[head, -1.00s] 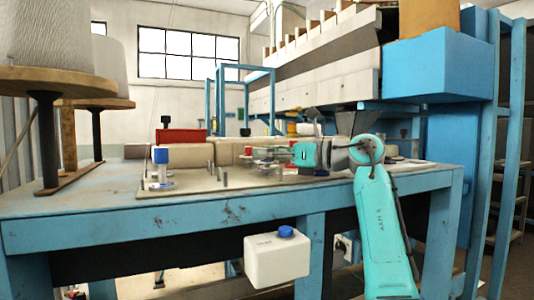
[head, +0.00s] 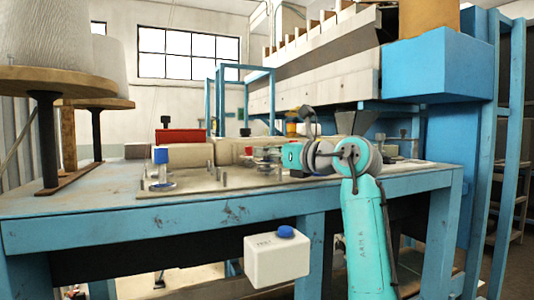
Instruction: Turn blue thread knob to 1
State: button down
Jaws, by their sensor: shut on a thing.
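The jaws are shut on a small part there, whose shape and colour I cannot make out. A small red part (head: 249,150) shows just left of the fingertips. Any numbers on the knobs are too small to read.
The metal plate (head: 200,185) lies on a blue table (head: 110,226) and carries several short upright pins. Large thread cones (head: 50,35) on wooden stands are at the left.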

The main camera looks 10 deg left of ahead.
dwell(0.4)
jog(key=c, duration=0.9)
grip_release()
jog(key=shift+c, duration=0.2)
jog(key=v, duration=1.2)
